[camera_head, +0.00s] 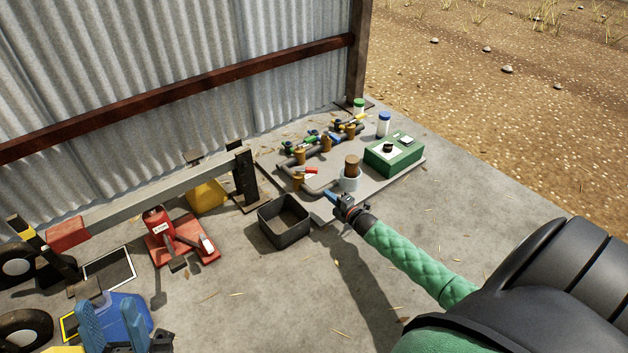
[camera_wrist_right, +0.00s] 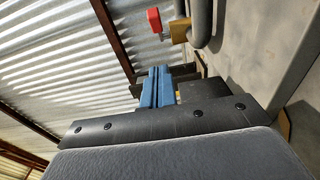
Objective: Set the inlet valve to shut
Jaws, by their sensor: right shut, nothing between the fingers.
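On the grey board (camera_head: 404,166), a pipe manifold carries valves with coloured handles. A red-handled valve (camera_head: 306,171) with a brass body is at its near left end. In the right wrist view the red handle (camera_wrist_right: 154,20) shows beyond my fingers, apart from them. Green-, blue- and yellow-handled valves (camera_head: 312,137) stand further back. I cannot read which is labelled inlet. My right gripper (camera_head: 331,196) is shut and empty near the board's front edge, close to the red valve; its blue fingers (camera_wrist_right: 157,88) are together. My left gripper (camera_head: 112,318) is low at the left, fingers apart.
A black bin (camera_head: 284,235) stands left of my right gripper. A red jack (camera_head: 181,240) is on the floor left. The concrete at front centre is clear.

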